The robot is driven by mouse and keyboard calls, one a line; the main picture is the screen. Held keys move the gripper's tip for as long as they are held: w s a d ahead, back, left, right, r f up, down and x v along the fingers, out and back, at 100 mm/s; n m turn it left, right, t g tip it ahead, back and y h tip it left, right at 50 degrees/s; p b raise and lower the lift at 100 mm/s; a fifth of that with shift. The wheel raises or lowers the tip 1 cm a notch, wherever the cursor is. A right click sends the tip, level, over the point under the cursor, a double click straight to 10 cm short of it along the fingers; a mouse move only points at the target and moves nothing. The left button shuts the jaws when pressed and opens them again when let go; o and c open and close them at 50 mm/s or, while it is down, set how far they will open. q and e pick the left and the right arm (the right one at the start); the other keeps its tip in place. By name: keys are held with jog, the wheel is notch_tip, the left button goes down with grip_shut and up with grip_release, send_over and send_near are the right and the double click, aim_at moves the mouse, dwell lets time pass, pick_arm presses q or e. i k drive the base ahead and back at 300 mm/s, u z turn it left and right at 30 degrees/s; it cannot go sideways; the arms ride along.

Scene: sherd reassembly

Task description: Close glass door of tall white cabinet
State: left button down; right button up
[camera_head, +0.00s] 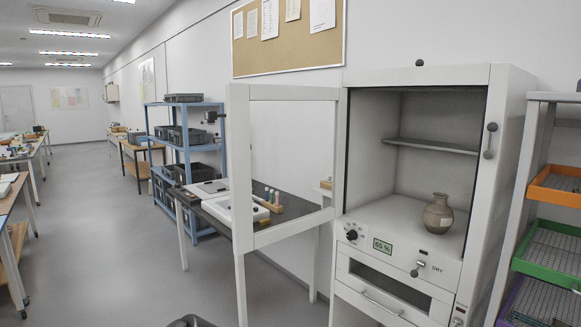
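The tall white cabinet (512,130) stands at the right of the head view, its upper compartment open to the front. Its glass door (239,170), a white frame around a clear pane, is swung wide open to the left. The door's hinge side is at the cabinet's left front edge. A brown-grey clay vase (438,214) stands upright on the compartment floor, below a grey shelf (432,146). Neither of my grippers shows.
A dark table (292,214) with white trays stands behind the door, seen partly through the pane. A blue rack (187,148) with dark bins is farther back. A rack with an orange tray (556,187) stands right of the cabinet. Grey floor (110,260) is clear at left.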

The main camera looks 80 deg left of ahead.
aim_at(238, 96)
jog(key=u, duration=3.8)
jog(key=i, duration=3)
jog(key=z, duration=3.25)
jog(key=i, duration=0.45)
jog(key=z, duration=1.2)
jog(key=k, duration=0.15)
jog(key=u, duration=0.1)
